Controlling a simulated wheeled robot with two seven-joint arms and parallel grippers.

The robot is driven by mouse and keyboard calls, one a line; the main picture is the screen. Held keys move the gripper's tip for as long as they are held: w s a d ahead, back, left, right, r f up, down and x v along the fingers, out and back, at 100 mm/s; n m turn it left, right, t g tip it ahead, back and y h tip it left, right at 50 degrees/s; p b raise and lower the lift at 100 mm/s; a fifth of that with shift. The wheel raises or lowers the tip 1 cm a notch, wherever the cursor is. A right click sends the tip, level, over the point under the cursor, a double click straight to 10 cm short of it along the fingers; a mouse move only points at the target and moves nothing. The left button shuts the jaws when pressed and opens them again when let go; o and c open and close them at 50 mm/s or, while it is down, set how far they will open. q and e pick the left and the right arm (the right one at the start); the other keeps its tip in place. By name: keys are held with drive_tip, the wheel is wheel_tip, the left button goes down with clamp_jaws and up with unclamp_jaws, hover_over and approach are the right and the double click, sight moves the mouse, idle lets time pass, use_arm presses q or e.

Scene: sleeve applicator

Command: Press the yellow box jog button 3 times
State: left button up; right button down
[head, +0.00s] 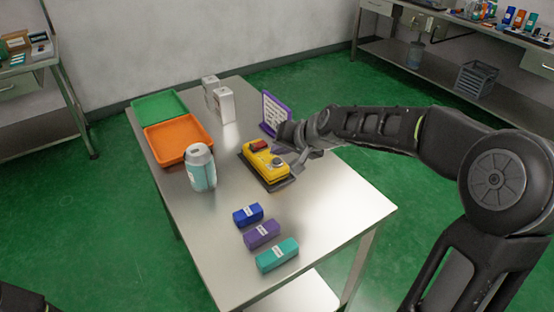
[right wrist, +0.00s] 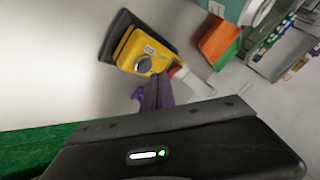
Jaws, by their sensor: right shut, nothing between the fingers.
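The yellow box (head: 256,166) sits on a dark base plate on the table, with a red part (head: 260,145) at its far end and a round grey button (head: 277,162) on top. The right wrist view also shows the yellow box (right wrist: 130,47) and its round grey button (right wrist: 143,65). My right gripper (head: 300,165) is shut and empty at the box's right side, near the grey button. In the right wrist view its closed fingers (right wrist: 158,82) point at the box beside the button; contact cannot be told. My left gripper is out of view.
A purple-framed sign (head: 274,113) stands behind the box. A white-teal canister (head: 201,170) stands left of it. Orange (head: 165,153) and green (head: 150,112) trays and white boxes (head: 222,104) are farther back. Blue (head: 247,215), purple (head: 261,235) and teal (head: 277,255) blocks lie in front.

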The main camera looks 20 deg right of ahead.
sight(280, 162)
drive_tip(key=shift+f, duration=0.15)
idle(0.8)
drive_tip(key=shift+f+b, duration=0.3)
drive_tip(key=shift+b, duration=0.2)
drive_tip(key=shift+f+b, duration=0.45)
idle(0.4)
drive_tip(key=shift+r, duration=0.1)
drive_tip(key=shift+r+p, duration=0.6)
drive_tip(key=shift+r, duration=0.25)
drive_tip(key=shift+r+p, duration=1.9)
drive_tip(key=shift+r, duration=0.6)
drive_tip(key=shift+f, duration=0.1)
